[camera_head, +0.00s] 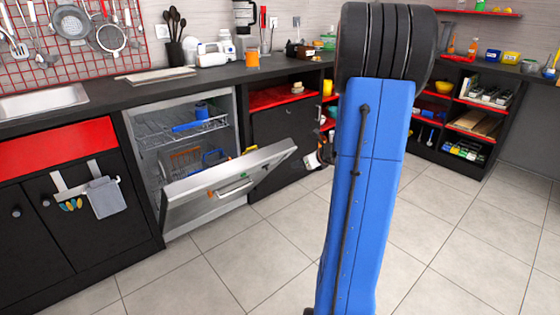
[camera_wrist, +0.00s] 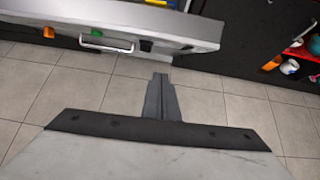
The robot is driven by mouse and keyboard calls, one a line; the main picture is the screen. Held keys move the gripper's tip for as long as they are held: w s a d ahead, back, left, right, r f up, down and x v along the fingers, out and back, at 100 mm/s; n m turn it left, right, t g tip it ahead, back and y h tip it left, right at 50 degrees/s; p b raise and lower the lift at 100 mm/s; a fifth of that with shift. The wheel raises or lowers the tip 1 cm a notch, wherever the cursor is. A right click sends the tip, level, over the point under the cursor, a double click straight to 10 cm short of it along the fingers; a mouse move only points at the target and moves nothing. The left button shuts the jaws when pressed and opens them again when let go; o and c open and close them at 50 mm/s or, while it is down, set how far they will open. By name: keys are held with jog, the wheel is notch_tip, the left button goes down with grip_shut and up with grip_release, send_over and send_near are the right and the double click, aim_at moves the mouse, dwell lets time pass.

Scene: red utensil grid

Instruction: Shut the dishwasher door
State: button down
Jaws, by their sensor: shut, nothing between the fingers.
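The dishwasher door (camera_head: 205,193) is part-way open in the head view, tilted outward from the dishwasher (camera_head: 135,130), with a bar handle (camera_head: 234,189) on its outer face. In the wrist view the door (camera_wrist: 190,28) crosses the top, with its handle (camera_wrist: 106,45) at the left. My gripper (camera_wrist: 160,78) is shut and empty in the wrist view, over the floor. Its tips appear below the door's edge in the picture, with floor visible between them. I cannot make out the gripper in the head view.
Racks (camera_head: 185,130) with a blue item sit inside the dishwasher. The black counter (camera_head: 200,76) runs above it. A black cabinet (camera_head: 280,130) stands right of the door. The tiled floor (camera_head: 240,255) in front is clear.

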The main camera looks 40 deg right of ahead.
jog(key=w+f, duration=0.3)
jog(key=w, duration=0.8)
jog(key=shift+d+f, duration=0.2)
jog(key=shift+f, duration=0.05)
jog(key=shift+w, duration=0.1)
